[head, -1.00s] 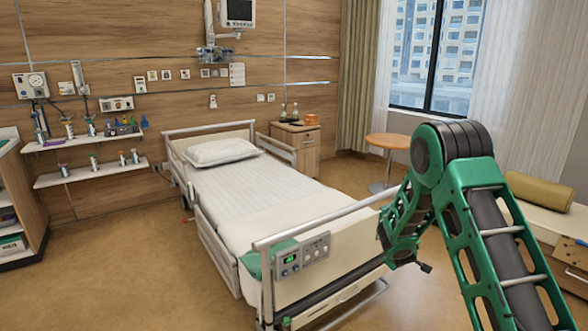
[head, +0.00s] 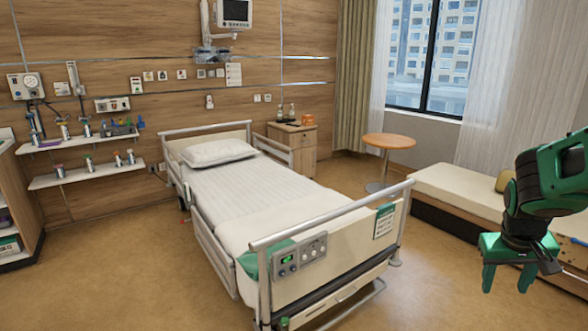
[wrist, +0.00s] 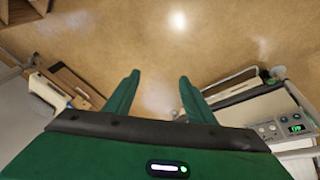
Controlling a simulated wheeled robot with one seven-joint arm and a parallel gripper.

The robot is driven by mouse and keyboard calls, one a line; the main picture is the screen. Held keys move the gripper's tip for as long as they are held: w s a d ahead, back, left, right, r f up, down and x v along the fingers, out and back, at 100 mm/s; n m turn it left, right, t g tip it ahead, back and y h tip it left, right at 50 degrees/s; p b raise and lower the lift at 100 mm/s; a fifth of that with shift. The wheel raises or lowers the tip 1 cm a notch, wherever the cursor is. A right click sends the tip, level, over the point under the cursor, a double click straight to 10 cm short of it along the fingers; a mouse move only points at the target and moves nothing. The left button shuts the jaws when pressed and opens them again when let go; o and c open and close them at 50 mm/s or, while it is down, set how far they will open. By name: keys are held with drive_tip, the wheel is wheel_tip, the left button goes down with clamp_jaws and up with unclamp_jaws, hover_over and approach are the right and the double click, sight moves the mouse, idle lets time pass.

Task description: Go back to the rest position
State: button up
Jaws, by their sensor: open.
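My gripper (head: 507,277) hangs at the right of the head view, fingers pointing down, open and empty. It is right of the bed's foot end and in front of the low padded bench. In the wrist view my gripper (wrist: 156,92) shows two green fingers spread apart over bare floor, with nothing between them. Part of my arm is cut off by the right edge of the head view.
The hospital bed (head: 250,190) stands in the middle, its footboard control panel (head: 300,257) facing me. The bench (head: 452,192) runs along the right. A round table (head: 389,141) stands by the window. Wall shelves (head: 85,177) are at left. Floor (head: 130,270) is clear at front left.

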drive_tip(key=s+a+r+m+g+y, duration=0.1)
drive_tip(key=s+a, duration=0.2)
drive_tip(key=s, duration=0.7)
drive_tip(key=s+a+r+m+g+y, duration=0.1)
drive_tip(key=s+a, duration=0.3)
drive_tip(key=s, duration=0.6)
drive_tip(key=shift+s+r+m+y, duration=0.15)
drive_tip(key=shift+r+m+y, duration=0.05)
drive_tip(key=shift+m+y, duration=0.45)
drive_tip(key=shift+w+f, duration=0.25)
drive_tip(key=shift+w, duration=0.4)
